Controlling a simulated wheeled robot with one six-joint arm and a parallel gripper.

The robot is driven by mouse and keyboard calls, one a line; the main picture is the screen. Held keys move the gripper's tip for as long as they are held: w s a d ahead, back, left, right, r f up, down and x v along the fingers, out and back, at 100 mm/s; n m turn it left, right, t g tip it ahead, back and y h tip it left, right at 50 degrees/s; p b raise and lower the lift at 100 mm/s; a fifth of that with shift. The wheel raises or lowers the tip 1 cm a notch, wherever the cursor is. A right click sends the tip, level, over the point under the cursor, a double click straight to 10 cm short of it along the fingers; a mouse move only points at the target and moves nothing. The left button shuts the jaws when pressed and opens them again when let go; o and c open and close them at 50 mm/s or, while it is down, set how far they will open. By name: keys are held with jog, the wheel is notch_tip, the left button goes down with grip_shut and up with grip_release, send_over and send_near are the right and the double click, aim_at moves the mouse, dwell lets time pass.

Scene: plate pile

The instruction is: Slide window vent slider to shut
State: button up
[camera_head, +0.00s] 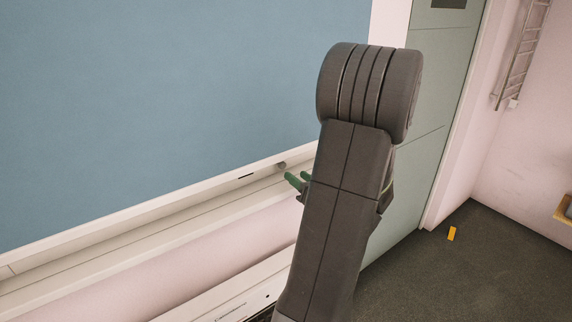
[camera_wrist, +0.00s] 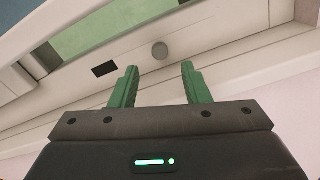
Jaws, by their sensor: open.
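The window vent slider shows as a small round grey knob (camera_head: 281,165) on the white lower frame of the window, near its right end. It also shows in the wrist view (camera_wrist: 160,50), just right of a short dark slot (camera_wrist: 105,69). My gripper (camera_wrist: 160,78) is open, with its two green fingers apart and nothing between them. In the wrist view the knob appears beyond the fingertips, between them from side to side; I cannot tell the exact gap. In the head view my arm hides most of the gripper; green fingers (camera_head: 296,181) show close to the knob.
The blue window pane (camera_head: 180,90) fills the left. A white ledge (camera_head: 110,255) runs below the frame, with a white panel (camera_head: 240,290) lower down. A grey-green door (camera_head: 430,100) stands right. A small orange item (camera_head: 451,233) lies on the dark floor.

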aim_at(284, 166)
jog(key=p+x, duration=0.1)
jog(key=x, duration=0.4)
jog(key=shift+w+a+r, duration=0.2)
jog(key=shift+w+a, duration=0.1)
jog(key=shift+w+a+f, duration=0.1)
jog(key=shift+w+a, duration=0.15)
jog(key=shift+w, duration=0.25)
grip_shut()
